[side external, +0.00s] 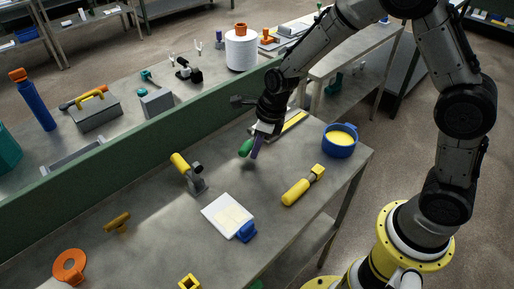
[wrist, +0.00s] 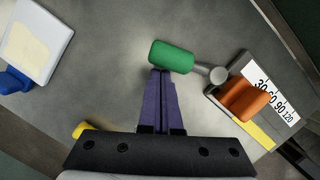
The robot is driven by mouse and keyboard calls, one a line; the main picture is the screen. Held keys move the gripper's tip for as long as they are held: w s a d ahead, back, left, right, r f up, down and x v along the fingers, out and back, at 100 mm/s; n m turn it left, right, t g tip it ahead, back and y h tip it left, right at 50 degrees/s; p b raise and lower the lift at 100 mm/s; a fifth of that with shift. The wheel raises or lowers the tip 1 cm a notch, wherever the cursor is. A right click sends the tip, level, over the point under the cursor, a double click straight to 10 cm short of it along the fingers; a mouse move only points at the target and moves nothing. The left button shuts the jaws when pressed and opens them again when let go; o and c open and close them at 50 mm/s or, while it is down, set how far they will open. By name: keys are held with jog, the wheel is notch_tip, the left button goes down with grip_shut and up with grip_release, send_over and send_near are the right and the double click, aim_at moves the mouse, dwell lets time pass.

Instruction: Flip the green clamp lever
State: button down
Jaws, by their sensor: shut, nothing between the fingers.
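The green clamp lever (wrist: 171,56) lies ahead of my gripper in the wrist view. Its green handle joins a grey metal arm and pivot (wrist: 218,74) on the right. The handle also shows in the side view (side external: 245,148), left of the fingers. My gripper (wrist: 161,73) is shut and empty, its purple fingers together. In the wrist view the fingertips are right at the lower edge of the green handle; I cannot tell if they touch it. In the side view my gripper (side external: 254,153) points down at the table beside the handle. The arm hides part of the lever mount.
A scale plate (wrist: 268,88) with an orange block (wrist: 245,101) sits right of the lever. A blue pot (side external: 340,141), a yellow-handled tool (side external: 297,191), a white pad (side external: 227,216) and a yellow-topped stand (side external: 184,170) share the table. A green wall (side external: 130,143) runs behind.

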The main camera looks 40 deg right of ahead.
dwell(0.3)
jog(key=s, duration=0.1)
jog(key=s+d, duration=0.1)
jog(key=s, duration=0.1)
jog(key=shift+s+d+f, duration=0.2)
jog(key=shift+s+f, duration=0.1)
jog(key=shift+s, duration=0.1)
jog(key=a+v, duration=0.1)
jog(key=v, duration=0.8)
jog(key=shift+s+d+r, duration=0.2)
jog(key=shift+d, duration=0.05)
jog(key=s+d+r+n+t, duration=0.35)
jog(key=s+r+n, duration=0.35)
jog(key=r, duration=0.5)
jog(key=s+d+f+n+h, duration=0.1)
jog(key=s+d+n, duration=0.1)
jog(key=s+n, duration=1)
jog(key=n, duration=1)
jog(key=shift+s+d+f+h, duration=0.2)
jog(key=shift+s+f+h, duration=0.05)
jog(key=shift+s+h, duration=0.05)
